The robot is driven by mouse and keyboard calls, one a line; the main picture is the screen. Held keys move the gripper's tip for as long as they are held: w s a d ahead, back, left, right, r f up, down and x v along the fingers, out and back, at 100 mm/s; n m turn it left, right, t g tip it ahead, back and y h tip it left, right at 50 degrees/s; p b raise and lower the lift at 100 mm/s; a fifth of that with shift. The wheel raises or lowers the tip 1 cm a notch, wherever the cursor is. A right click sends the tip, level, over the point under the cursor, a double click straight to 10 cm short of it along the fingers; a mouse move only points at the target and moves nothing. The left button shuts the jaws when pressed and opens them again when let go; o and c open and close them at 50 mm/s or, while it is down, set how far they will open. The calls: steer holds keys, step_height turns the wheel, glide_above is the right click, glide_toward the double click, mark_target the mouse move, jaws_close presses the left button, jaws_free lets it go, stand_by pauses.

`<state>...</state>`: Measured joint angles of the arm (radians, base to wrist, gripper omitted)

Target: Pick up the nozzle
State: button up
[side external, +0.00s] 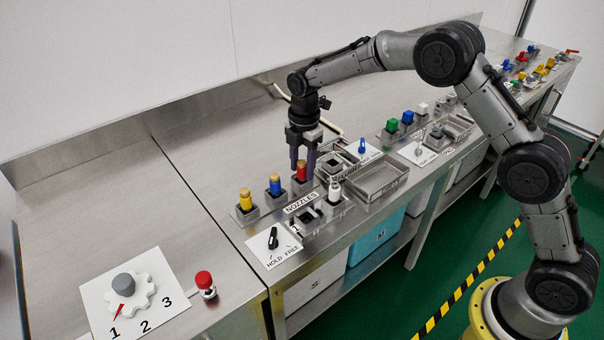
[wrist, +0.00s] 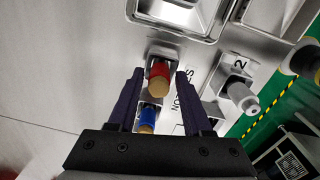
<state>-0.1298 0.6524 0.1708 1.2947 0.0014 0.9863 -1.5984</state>
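Three coloured nozzles stand in a row of metal holders by the NOZZLES label: yellow (side external: 245,201), blue (side external: 275,185) and red (side external: 301,173). A white nozzle (side external: 335,191) stands in a holder nearer the front edge; it also shows in the wrist view (wrist: 243,97). My gripper (side external: 302,161) points down at the red nozzle. In the wrist view my gripper (wrist: 158,76) is open, with the red nozzle (wrist: 160,74) between the dark fingertips and a gap on both sides. The blue nozzle (wrist: 147,117) shows beyond it, closer to the gripper body in the picture.
A HOLD/FREE switch plate (side external: 273,246) lies in front of the nozzles. An open metal tray (side external: 376,182) is to the right, with coloured blocks (side external: 407,117) beyond. A numbered dial (side external: 125,284) and a red knob (side external: 204,280) are at the left. Bare steel lies behind the nozzles.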

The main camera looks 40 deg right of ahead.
jaws_close()
steer(key=shift+r, duration=0.1)
